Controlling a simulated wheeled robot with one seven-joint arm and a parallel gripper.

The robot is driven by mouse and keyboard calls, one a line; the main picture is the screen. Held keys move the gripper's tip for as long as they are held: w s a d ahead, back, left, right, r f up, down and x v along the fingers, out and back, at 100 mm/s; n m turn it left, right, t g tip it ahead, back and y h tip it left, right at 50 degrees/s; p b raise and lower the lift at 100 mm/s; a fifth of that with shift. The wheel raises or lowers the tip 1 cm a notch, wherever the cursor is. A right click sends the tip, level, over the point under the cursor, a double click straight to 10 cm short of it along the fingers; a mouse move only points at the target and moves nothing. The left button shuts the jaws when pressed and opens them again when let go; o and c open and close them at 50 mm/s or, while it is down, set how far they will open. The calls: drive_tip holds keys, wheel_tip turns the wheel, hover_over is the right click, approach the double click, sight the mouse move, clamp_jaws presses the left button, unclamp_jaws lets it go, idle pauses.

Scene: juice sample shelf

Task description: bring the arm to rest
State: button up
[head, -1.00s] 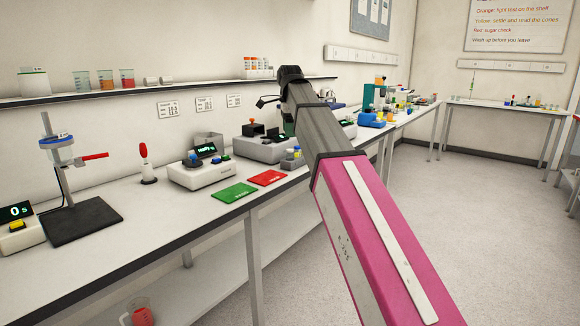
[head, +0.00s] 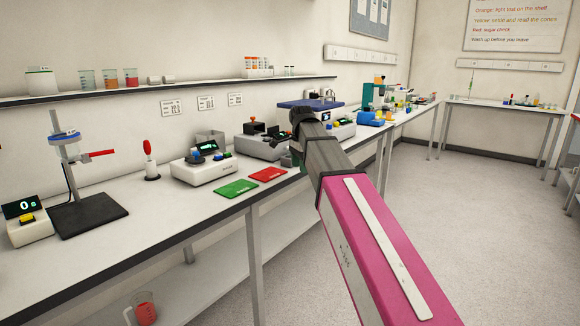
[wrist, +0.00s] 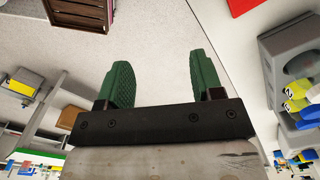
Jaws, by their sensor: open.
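My arm, magenta and dark grey, reaches from the lower right of the head view toward the bench. Its end hides part of the bench's equipment there. In the wrist view my gripper (wrist: 163,82) shows two green pads set wide apart. It is open, with nothing between the pads. Behind the pads are pale floor and the edge of a white surface. In the head view I cannot make out the fingers.
The long white bench (head: 100,248) carries a stand (head: 85,205), a timer (head: 27,222), a green mat (head: 236,188) and a red mat (head: 268,174). A wall shelf (head: 200,90) holds beakers. Open floor (head: 490,220) lies to the right. A brown crate (wrist: 80,12) shows in the wrist view.

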drive_tip(key=s+d+f+n, duration=0.4)
drive_tip(key=s+d+f, duration=0.1)
drive_tip(key=f, duration=0.8)
drive_tip(key=s+d+f+n, duration=0.4)
drive_tip(key=s+f, duration=0.3)
drive_tip(key=f, duration=0.5)
drive_tip(key=s+d+f+n, duration=0.5)
drive_tip(key=s+d+f, duration=0.1)
drive_tip(key=f, duration=0.7)
drive_tip(key=shift+s+f, duration=0.35)
drive_tip(key=shift+s, duration=0.05)
